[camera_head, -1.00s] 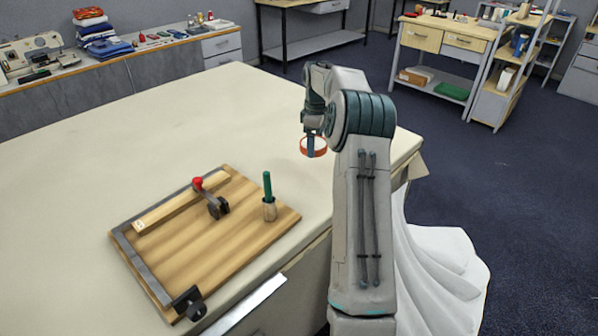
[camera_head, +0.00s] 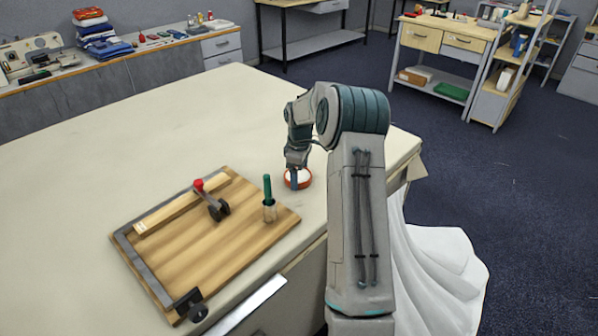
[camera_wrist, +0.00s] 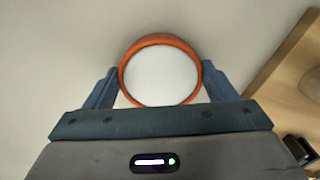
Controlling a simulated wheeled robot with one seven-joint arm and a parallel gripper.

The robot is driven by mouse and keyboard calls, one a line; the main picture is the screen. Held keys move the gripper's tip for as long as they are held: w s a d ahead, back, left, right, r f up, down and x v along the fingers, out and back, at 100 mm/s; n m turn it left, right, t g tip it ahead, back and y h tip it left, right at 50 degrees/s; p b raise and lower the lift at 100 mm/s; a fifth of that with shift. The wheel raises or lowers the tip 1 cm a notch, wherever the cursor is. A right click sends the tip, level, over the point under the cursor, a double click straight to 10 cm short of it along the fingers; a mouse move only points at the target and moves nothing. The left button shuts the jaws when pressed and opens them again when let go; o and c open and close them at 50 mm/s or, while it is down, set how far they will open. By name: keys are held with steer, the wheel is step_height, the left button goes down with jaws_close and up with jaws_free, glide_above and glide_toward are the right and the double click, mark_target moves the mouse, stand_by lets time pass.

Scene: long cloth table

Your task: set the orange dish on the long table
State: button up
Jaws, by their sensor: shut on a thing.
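The orange dish (camera_head: 304,181) is a small round dish with an orange rim and a pale inside. My gripper (camera_head: 294,178) is shut on it, over the long table (camera_head: 130,122), just right of the wooden board. In the wrist view, the orange dish (camera_wrist: 160,44) sits between the two fingers of my gripper (camera_wrist: 158,82), one finger at each side of its rim. The dish is at or very close to the cloth; I cannot tell whether it touches. Part of the dish is hidden behind my gripper in the head view.
A wooden board (camera_head: 215,255) with a red-knobbed clamp (camera_head: 207,195) lies on the table to the left. The table is clear behind and to the far left.

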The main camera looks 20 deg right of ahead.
steer(key=shift+r, duration=0.1)
steer(key=shift+f, duration=0.2)
steer(key=o, duration=1.4)
steer(key=shift+c, duration=0.2)
steer(key=shift+r, duration=0.1)
